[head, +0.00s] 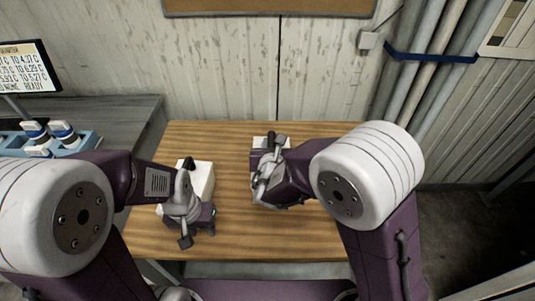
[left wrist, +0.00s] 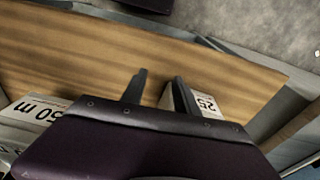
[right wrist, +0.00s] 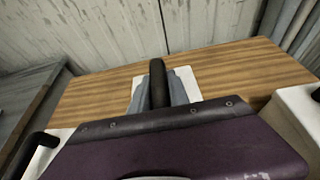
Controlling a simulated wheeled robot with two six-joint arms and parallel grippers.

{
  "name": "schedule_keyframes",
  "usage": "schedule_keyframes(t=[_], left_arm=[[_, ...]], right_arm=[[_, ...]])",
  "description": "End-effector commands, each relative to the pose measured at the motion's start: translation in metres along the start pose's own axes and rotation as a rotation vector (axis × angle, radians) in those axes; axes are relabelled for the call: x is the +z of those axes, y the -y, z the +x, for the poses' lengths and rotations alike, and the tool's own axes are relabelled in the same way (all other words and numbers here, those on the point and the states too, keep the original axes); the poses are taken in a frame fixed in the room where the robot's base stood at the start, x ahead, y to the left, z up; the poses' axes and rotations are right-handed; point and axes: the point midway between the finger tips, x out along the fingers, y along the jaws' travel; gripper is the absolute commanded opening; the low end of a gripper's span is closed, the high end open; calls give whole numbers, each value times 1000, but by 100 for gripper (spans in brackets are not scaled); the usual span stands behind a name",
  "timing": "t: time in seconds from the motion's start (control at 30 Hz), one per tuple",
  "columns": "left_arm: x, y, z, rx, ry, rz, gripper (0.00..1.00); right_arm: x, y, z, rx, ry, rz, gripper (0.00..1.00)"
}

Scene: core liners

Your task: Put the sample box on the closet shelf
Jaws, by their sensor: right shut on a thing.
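A white box (head: 203,174) stands on the wooden table, partly behind my left gripper. My left gripper (head: 190,228) is low over the table in front of it. In the left wrist view its two fingers (left wrist: 157,90) are apart with bare table between them. I see no closet shelf.
The wooden table (head: 230,140) has bare room between the grippers and at the back. In the left wrist view white surfaces carry the labels "50 m" (left wrist: 38,108) and "25" (left wrist: 207,103). A blue rack (head: 75,143) and a monitor (head: 28,66) stand on the left bench. Pipes (head: 425,60) run at the right.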

Motion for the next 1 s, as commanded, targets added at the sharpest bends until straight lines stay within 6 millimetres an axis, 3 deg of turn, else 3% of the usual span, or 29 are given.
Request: schedule_keyframes(t=[0.1, 0.27, 0.5, 0.9, 0.93, 1.0], left_arm=[[0, 0, -2, 0, 0, 0, 36], [0, 0, -1, 0, 0, 0, 36], [0, 0, 5, 0, 0, 0, 36], [1, 0, 9, 0, 0, 0, 36], [1, 0, 9, 0, 0, 0, 36], [1, 0, 8, 0, 0, 0, 36]], right_arm=[[-3, -11, 3, 0, 5, 1, 0], [-7, -12, 5, -2, 5, 1, 0], [-40, -12, 19, -2, 3, -1, 0], [-44, -12, 21, 0, 6, 2, 0], [-46, -12, 21, 0, 1, 0, 24], [-45, -12, 20, -1, 1, 0, 44]])
